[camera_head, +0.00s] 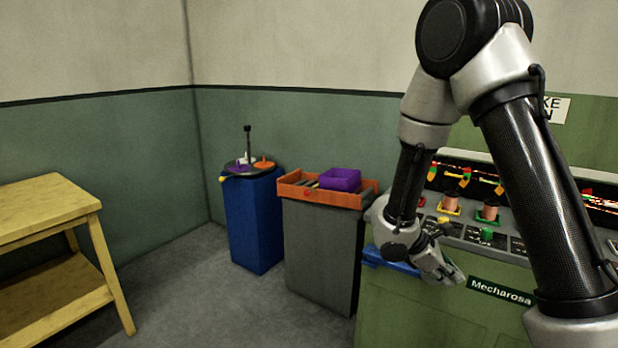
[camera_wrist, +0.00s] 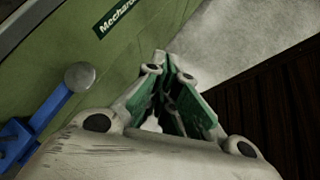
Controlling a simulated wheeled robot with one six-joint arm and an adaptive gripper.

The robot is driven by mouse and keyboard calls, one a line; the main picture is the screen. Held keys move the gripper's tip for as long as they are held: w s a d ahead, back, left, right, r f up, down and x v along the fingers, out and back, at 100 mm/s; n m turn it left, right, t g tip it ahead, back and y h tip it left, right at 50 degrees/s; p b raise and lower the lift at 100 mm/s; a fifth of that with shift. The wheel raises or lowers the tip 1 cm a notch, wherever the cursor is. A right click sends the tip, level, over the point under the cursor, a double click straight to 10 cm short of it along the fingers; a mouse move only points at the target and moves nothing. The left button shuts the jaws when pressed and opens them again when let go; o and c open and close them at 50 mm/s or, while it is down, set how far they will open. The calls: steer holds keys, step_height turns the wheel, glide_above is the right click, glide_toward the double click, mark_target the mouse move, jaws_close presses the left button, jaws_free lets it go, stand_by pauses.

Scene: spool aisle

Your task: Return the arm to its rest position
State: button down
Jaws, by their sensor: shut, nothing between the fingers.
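My arm rises at the right in the head view, bends at the top, and comes down in front of the green machine (camera_head: 430,310). My gripper (camera_head: 452,277) is at the machine's front edge, beside the "Mecharosa" label (camera_head: 500,291). In the wrist view my gripper (camera_wrist: 172,72) is shut and empty, its green-padded fingers meeting at the tips. It points down past the machine's front toward the floor (camera_wrist: 225,50). My arm hides part of the machine's panel.
A blue bracket (camera_head: 388,261) juts from the machine's left front, close to my gripper. A grey cabinet (camera_head: 318,250) bears an orange tray (camera_head: 290,190) with a purple bin (camera_head: 340,179). A blue pedestal (camera_head: 254,225) and yellow table (camera_head: 50,212) stand left, with clear floor between.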

steer(key=s+r+m+t+y, duration=0.2)
steer(key=s+r+m+y, duration=0.2)
steer(key=s+r+m, duration=0.3)
steer(key=s+d+r+m+t+y, duration=0.1)
steer(key=s+r+m+t+y, duration=0.1)
steer(key=s+r+m+y, duration=0.3)
steer(key=s+r+m, duration=0.1)
steer(key=s+r, duration=0.2)
steer(key=r, duration=0.3)
steer(key=s+r+m, duration=0.2)
steer(key=s+r, duration=0.2)
steer(key=r, duration=0.2)
steer(key=shift+t, duration=0.4)
